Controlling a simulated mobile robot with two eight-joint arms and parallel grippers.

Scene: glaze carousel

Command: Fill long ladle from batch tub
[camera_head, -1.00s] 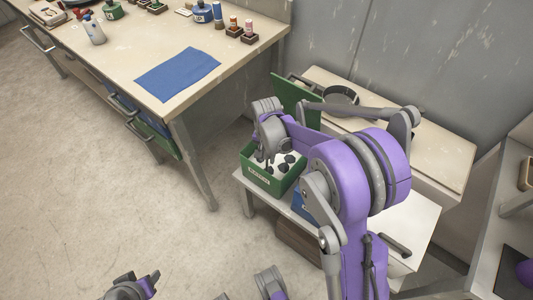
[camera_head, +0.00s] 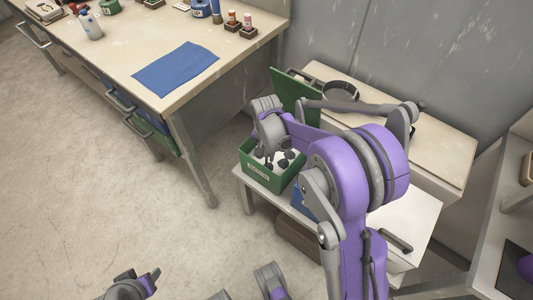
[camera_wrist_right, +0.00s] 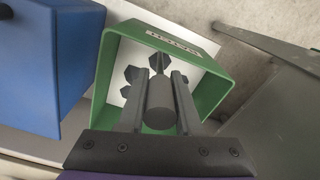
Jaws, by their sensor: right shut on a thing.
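The batch tub (camera_head: 262,177) is a green open box with a pale label, standing on the low white bench. It also shows in the right wrist view (camera_wrist_right: 214,88), with white contents and several dark angular lumps (camera_wrist_right: 133,74). My right gripper (camera_head: 268,150) points down over the tub. In the right wrist view my right gripper (camera_wrist_right: 158,76) is shut on a grey cylindrical handle (camera_wrist_right: 160,104), which looks like the long ladle's. The ladle's bowl cannot be made out.
A blue container (camera_wrist_right: 50,65) stands beside the tub. An upright green panel (camera_head: 297,100) is behind the tub. A dark round pan (camera_head: 341,91) lies on the back cabinet. The workbench at left holds a blue mat (camera_head: 176,68) and several jars.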

